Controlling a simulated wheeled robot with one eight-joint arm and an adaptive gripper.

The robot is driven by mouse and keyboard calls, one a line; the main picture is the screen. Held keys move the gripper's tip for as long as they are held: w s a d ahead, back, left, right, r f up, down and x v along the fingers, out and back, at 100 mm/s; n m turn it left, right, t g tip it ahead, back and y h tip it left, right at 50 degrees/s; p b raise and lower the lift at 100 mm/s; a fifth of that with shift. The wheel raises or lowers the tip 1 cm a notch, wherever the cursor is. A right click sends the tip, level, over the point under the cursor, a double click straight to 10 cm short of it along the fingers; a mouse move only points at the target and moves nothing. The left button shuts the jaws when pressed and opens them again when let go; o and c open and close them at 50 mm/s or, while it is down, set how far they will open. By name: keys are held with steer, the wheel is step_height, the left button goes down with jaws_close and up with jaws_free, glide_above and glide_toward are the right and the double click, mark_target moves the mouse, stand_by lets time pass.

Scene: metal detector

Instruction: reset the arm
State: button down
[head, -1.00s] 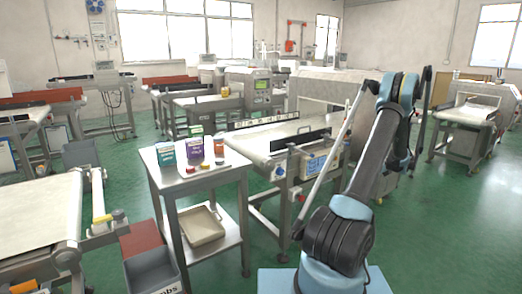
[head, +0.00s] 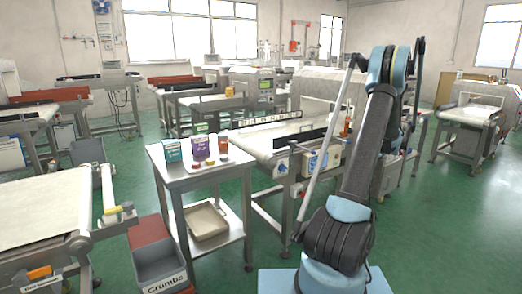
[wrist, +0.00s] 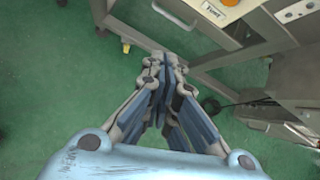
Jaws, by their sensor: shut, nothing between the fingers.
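My arm (head: 368,150) rises from its base at the lower right of the head view and bends over at a high elbow. The forearm beyond the elbow is mostly hidden behind the upper arm, and I cannot make out my gripper there. In the wrist view my gripper (wrist: 166,66) is shut, with its fingers together and nothing between them. It hangs above the green floor (wrist: 55,90), apart from the metal frame at the top.
A steel side table (head: 165,157) with small packs stands left of my arm. A conveyor (head: 262,143) stands behind it. A grey Crumbs bin (head: 160,265) sits at lower left. Green floor is open at right (head: 450,230). The wrist view shows machine legs (wrist: 215,60) near my gripper.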

steer(key=s+a+r+n+g+h, duration=0.1)
steer(key=s+a+r+n+g, duration=0.1)
steer(key=s+a+r+n, duration=0.75)
steer(key=s+a+r+n+g+h, duration=0.1)
steer(key=s+a+r+n, duration=0.3)
steer(key=s+a, duration=1)
steer(key=s+a+n+h, duration=0.1)
steer(key=s+a+n, duration=0.55)
steer(key=s, duration=0.65)
steer(key=s+a+f+n, duration=0.1)
steer(key=s+f+n, duration=0.1)
steer(key=s+f, duration=0.2)
steer(key=s+a+f+n+g+h, duration=0.1)
steer(key=s+a+f+n, duration=0.1)
steer(key=s, duration=0.7)
step_height(320, 180, down, 2)
steer(key=shift+s+a+f+n+h, duration=0.15)
steer(key=shift+s+n+h, duration=0.2)
steer(key=shift+n, duration=0.45)
